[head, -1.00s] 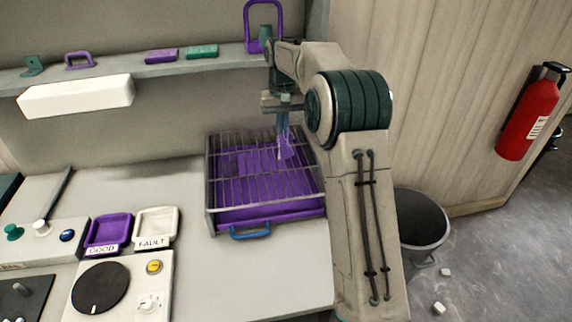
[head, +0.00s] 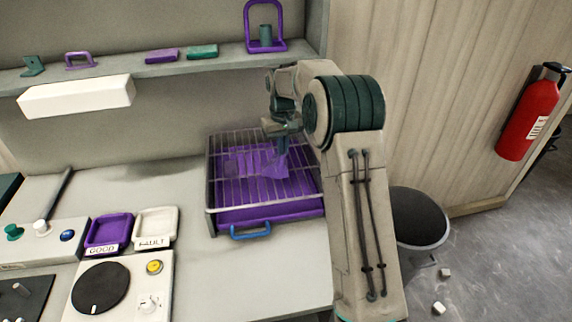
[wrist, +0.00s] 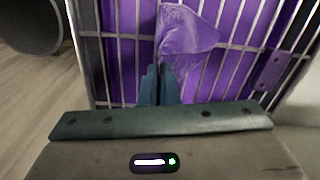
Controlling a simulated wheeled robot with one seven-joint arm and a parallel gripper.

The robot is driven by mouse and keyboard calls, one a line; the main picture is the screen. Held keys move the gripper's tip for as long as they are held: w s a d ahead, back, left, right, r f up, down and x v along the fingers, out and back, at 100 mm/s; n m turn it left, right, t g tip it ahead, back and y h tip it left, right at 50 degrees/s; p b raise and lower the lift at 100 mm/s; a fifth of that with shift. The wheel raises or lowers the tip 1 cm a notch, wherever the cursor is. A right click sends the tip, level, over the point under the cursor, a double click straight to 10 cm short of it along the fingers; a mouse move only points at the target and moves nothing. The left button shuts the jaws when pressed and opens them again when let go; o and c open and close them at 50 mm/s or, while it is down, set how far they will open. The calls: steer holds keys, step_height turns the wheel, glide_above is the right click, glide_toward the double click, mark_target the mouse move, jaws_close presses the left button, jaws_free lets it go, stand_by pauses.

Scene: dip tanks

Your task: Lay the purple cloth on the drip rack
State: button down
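The drip rack is a wire grid (head: 214,190) over a purple tray (head: 270,212) with a blue handle on the bench. My gripper (head: 282,150) points down just above the right part of the grid. In the wrist view, my gripper's fingers (wrist: 159,84) are close together. The thin, see-through purple cloth (wrist: 188,34) runs out from their tips and spreads over the grid bars. It looks pinched at its near end. In the head view the cloth is hard to tell from the purple tray below, and my gripper partly hides it.
A shelf (head: 130,70) with small purple and green parts runs above the rack. Purple GOOD (head: 108,231) and white FAULT (head: 155,226) trays and a dial panel (head: 110,290) stand left. A grey bin (head: 420,225) stands on the floor to the right.

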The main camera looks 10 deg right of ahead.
steer(key=d, duration=0.1)
steer(key=d+f, duration=0.1)
steer(key=d, duration=0.1)
steer(key=d+f, duration=0.1)
steer(key=d, duration=0.1)
steer(key=shift+d+f, duration=0.15)
steer(key=shift+d, duration=0.1)
steer(key=c, duration=1.2)
jaws_free()
